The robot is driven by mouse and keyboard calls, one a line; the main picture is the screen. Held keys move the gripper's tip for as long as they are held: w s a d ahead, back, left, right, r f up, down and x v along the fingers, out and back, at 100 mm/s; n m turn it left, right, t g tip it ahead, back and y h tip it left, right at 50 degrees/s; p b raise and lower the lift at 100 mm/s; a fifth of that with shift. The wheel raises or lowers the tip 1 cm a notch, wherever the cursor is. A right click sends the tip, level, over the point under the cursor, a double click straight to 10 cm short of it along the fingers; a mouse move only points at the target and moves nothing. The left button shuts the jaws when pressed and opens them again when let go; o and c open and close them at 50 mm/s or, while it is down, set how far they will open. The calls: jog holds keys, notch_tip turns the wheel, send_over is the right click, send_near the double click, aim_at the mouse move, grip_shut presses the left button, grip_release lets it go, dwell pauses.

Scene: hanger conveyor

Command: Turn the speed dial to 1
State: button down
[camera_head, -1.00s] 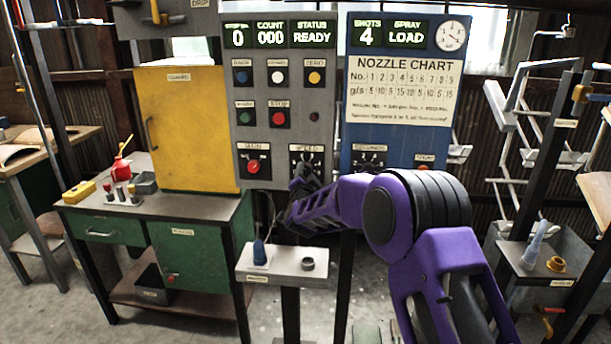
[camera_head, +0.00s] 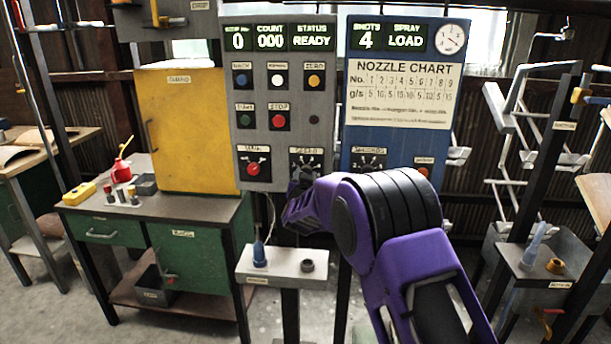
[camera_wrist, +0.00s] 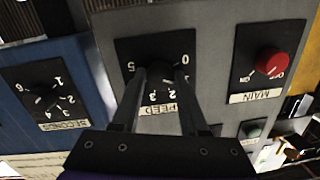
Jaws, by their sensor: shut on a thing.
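The speed dial (camera_wrist: 158,70) is a dark round knob on a black plate with white numbers, labelled SPEED, and it appears upside down in the wrist view. My gripper (camera_wrist: 160,78) is shut on the knob, one finger on each side. The fingers cover part of the scale; 0, 2, 3 and 5 show. I cannot tell where the pointer stands. In the head view the dial's plate (camera_head: 307,157) shows on the grey panel, with my gripper (camera_head: 304,176) in front of its lower part and the knob mostly hidden.
The red MAIN switch (camera_wrist: 270,62) is beside the dial, and the SECONDS dial (camera_wrist: 40,96) is on the blue panel on the other side. A small shelf (camera_head: 290,280) with a blue nozzle stands below. A yellow guard (camera_head: 185,130) is to the left.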

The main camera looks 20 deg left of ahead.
dwell(0.4)
jog(key=shift+c, duration=2.2)
grip_release()
jog(key=shift+s, duration=0.1)
jog(key=v, duration=1.7)
jog(key=shift+b, duration=0.4)
jog(key=shift+s+d+f, duration=0.1)
